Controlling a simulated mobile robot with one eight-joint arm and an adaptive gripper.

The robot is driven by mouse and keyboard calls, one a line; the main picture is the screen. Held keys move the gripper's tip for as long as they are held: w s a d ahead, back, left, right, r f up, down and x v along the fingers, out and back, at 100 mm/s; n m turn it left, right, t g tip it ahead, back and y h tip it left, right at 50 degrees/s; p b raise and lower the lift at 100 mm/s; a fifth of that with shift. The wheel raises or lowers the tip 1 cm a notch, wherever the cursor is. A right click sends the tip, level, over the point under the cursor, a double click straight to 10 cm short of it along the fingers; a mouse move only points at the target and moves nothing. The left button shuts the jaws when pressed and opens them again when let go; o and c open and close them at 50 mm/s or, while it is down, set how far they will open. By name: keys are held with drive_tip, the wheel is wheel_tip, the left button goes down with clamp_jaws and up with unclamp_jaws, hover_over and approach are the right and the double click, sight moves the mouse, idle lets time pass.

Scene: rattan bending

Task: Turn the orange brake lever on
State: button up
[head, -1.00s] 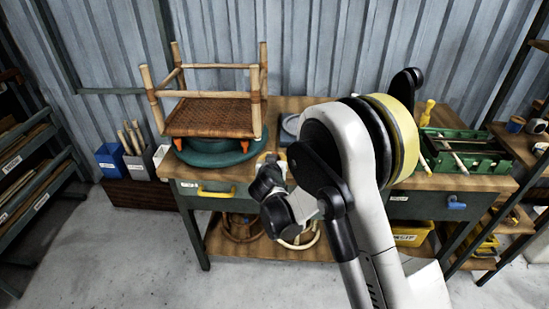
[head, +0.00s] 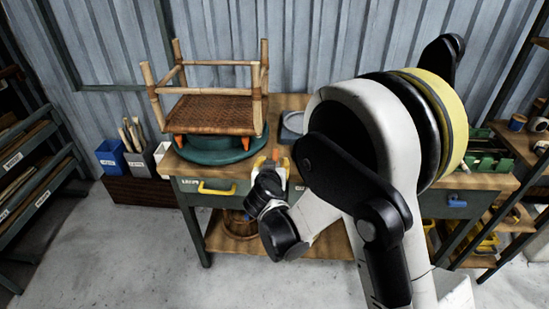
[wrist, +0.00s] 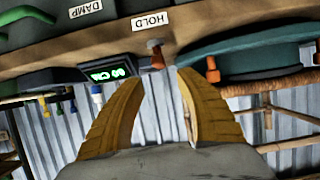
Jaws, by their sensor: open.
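The orange lever (wrist: 157,60) is a small upright piece with a grey end, beside a HOLD label in the wrist view. A bit of orange (head: 276,154), likely the same lever, shows at the bench front in the head view. My gripper (head: 272,163) is at the bench's front edge, by this orange bit. In the wrist view my gripper's (wrist: 158,76) yellow fingers are open and empty, with the lever beyond and between the tips. I cannot tell how far apart they are. The wrist picture appears upside down.
A rattan stool (head: 210,112) stands on a green round turntable (head: 215,155), left of my gripper. A green tray (head: 500,140) is partly hidden behind my arm. A small display (wrist: 110,73) and a DAMP label (wrist: 86,9) show in the wrist view. Open floor lies in front.

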drive_tip(key=v, duration=0.4)
drive_tip(key=shift+f, duration=0.1)
drive_tip(key=shift+w, duration=0.1)
drive_tip(key=s+d+r+g, duration=0.1)
drive_tip(key=s+d+r, duration=0.2)
drive_tip(key=d, duration=0.3)
drive_tip(key=s+d+r+g+h, duration=0.1)
drive_tip(key=s+d+r+g, duration=0.15)
drive_tip(key=s+d, duration=0.2)
drive_tip(key=s+d+r, duration=0.3)
drive_tip(key=d, duration=0.3)
drive_tip(key=s+d+g+y, duration=0.1)
drive_tip(key=s+d, duration=0.1)
drive_tip(key=s, duration=0.6)
drive_tip(key=s+d+g, duration=0.2)
drive_tip(key=s+d, duration=0.1)
drive_tip(key=s, duration=0.6)
drive_tip(key=shift+s+d+r+n+y, duration=0.15)
drive_tip(key=shift+d+r+n+y, duration=0.15)
drive_tip(key=shift+r+y, duration=0.1)
